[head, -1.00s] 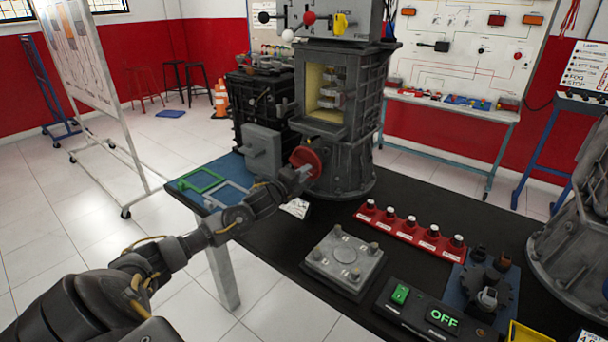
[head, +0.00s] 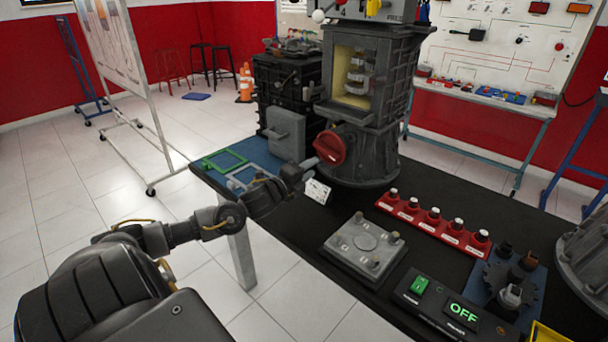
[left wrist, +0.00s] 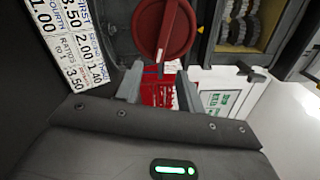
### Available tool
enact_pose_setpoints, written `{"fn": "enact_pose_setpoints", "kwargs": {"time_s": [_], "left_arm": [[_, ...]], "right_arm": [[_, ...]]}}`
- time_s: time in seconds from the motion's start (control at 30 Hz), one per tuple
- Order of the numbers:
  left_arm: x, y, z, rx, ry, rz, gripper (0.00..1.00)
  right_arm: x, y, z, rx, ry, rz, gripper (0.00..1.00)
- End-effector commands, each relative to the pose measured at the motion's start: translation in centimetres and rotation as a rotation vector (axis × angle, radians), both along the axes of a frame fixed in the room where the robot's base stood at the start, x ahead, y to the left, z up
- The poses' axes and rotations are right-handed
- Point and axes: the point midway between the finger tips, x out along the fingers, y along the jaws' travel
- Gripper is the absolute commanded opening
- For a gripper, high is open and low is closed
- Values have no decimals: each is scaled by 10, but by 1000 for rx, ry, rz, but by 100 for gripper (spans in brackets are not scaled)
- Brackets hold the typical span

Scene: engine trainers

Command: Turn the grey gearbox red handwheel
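The red handwheel (head: 331,147) sits on the front of the grey gearbox (head: 362,160), low on its housing. It is a round disc with a raised grip bar across its face. My left gripper (head: 308,169) is just left of and below the handwheel in the head view. In the left wrist view the handwheel (left wrist: 166,28) is beyond my left gripper's fingertips (left wrist: 158,78), and its grip bar runs nearly upright. The fingers are apart with nothing between them, and they look clear of the wheel. My right gripper is not in view.
A label card (head: 317,191) stands by the gearbox base. A grey plate with knobs (head: 364,246), a red strip of knobs (head: 432,222) and a switch box reading OFF (head: 445,307) lie on the black table. A dark engine (head: 287,90) stands behind left.

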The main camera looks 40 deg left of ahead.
Motion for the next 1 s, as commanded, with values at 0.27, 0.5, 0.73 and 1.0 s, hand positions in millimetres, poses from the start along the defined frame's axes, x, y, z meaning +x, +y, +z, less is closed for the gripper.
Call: {"fn": "enact_pose_setpoints", "kwargs": {"time_s": [0.27,0.5,0.73,1.0], "left_arm": [[-22,0,-1,0,2,0,38],[-23,0,0,-1,0,1,38],[-23,0,0,-1,0,1,38],[-24,0,0,-1,0,1,38]], "right_arm": [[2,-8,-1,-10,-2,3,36],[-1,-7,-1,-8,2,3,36],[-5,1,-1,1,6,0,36],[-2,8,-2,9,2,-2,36]]}}
